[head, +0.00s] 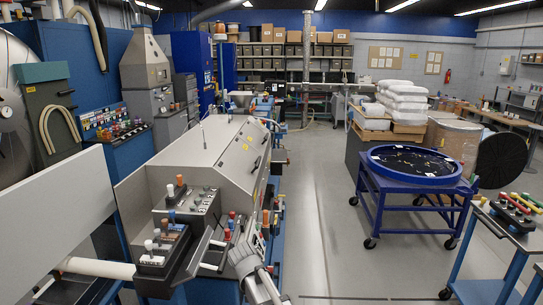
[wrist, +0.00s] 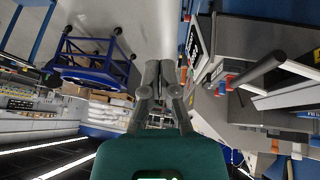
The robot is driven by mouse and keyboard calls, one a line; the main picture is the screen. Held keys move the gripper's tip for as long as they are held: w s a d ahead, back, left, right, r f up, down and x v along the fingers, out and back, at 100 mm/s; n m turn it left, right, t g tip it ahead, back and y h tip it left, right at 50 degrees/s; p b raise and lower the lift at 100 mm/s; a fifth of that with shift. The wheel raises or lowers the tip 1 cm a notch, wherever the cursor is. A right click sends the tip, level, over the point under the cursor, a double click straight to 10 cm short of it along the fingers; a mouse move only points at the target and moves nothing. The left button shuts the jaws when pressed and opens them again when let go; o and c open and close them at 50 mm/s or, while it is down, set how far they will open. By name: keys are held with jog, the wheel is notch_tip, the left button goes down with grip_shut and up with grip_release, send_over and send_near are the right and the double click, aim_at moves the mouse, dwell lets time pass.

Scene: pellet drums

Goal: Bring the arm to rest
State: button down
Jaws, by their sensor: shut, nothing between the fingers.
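My gripper (head: 242,252) shows at the bottom centre of the head view, beside the front of a large grey machine (head: 225,140). Its grey fingers are closed together with nothing held. In the wrist view my gripper (wrist: 159,66) points up the picture, its two fingers meeting at the tips. I see no drum or pellet in the fingers. The gap between the gripper and the machine's control panel (head: 190,213) is small in the head view; I cannot tell whether they touch.
Levers and knobs stick up beside the gripper on the machine's panel. A blue wheeled cart (head: 413,194) carries a round blue tray (head: 461,171) at the right. Another cart with coloured handles (head: 515,206) stands at the lower right. The grey floor aisle (head: 325,215) between is clear.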

jog(key=s+d+f+g+y+b, duration=0.1)
jog(key=s+d+f+g+b, duration=0.1)
jog(key=s+d, duration=0.7)
jog(key=s+d+f+g+y+b, duration=0.1)
jog(key=s+d+f+g+b, duration=0.2)
jog(key=s+d+f, duration=0.4)
jog(key=s+d+b, duration=0.1)
jog(key=s+d, duration=0.1)
jog(key=d, duration=0.3)
jog(key=shift+n+g+y, duration=0.3)
jog(key=shift+n, duration=0.1)
